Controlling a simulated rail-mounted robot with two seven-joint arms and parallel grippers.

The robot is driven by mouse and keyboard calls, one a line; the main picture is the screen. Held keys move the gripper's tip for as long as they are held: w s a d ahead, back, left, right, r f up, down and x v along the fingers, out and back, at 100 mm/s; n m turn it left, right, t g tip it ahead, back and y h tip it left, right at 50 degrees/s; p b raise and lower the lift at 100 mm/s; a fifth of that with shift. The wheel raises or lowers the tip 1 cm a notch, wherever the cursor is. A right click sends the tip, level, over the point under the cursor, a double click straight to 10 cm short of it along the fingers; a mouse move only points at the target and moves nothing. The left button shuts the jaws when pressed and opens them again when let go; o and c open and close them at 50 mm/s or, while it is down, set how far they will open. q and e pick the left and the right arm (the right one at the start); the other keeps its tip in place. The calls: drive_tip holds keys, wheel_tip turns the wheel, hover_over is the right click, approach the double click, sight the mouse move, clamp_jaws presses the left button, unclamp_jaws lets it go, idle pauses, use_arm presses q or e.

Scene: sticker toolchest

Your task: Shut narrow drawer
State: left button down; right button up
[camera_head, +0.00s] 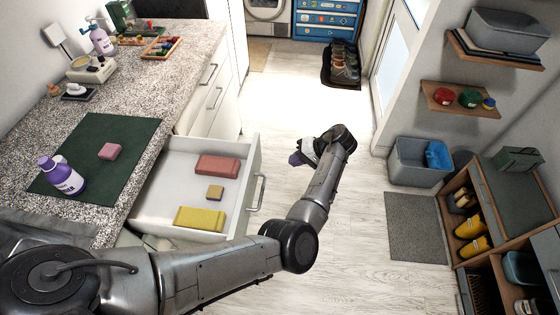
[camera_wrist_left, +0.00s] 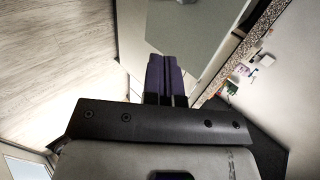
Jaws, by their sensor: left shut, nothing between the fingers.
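A white drawer (camera_head: 165,187) stands pulled out from under the counter in the head view. Its front has a bar handle (camera_head: 257,193). Inside lie a red block (camera_head: 217,166), a small tan block (camera_head: 215,192) and a yellow block (camera_head: 200,219). My left gripper (camera_head: 294,160) is shut and empty. It hangs over the floor to the right of the drawer front, apart from it, with its purple fingertips turned left. The shut purple fingers also show in the left wrist view (camera_wrist_left: 165,78). My right gripper is not in view.
The granite counter (camera_head: 185,75) holds a green mat (camera_head: 95,135) with a purple-capped bottle (camera_head: 67,178) and a pink block (camera_head: 110,152). Closed drawers lie beyond the open one. A grey bin (camera_head: 407,165) and wooden shelving (camera_head: 463,245) stand at the right. Open floor lies between.

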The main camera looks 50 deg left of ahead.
sight(256, 169)
use_arm(q)
drive_tip(key=shift+s+a+r+p+x, duration=0.3)
drive_tip(key=shift+p+x, duration=0.25)
drive_tip(key=shift+x, duration=1.45)
drive_tip(key=shift+s+a+r+p+x, duration=0.15)
drive_tip(key=shift+r+p+x, duration=0.35)
drive_tip(key=shift+x, duration=1.55)
drive_tip(key=shift+s+a+r+p+x, duration=0.2)
drive_tip(key=shift+p+x, duration=0.45)
drive_tip(key=shift+x, duration=1.35)
drive_tip(key=shift+a+r, duration=0.1)
drive_tip(key=shift+a, duration=0.05)
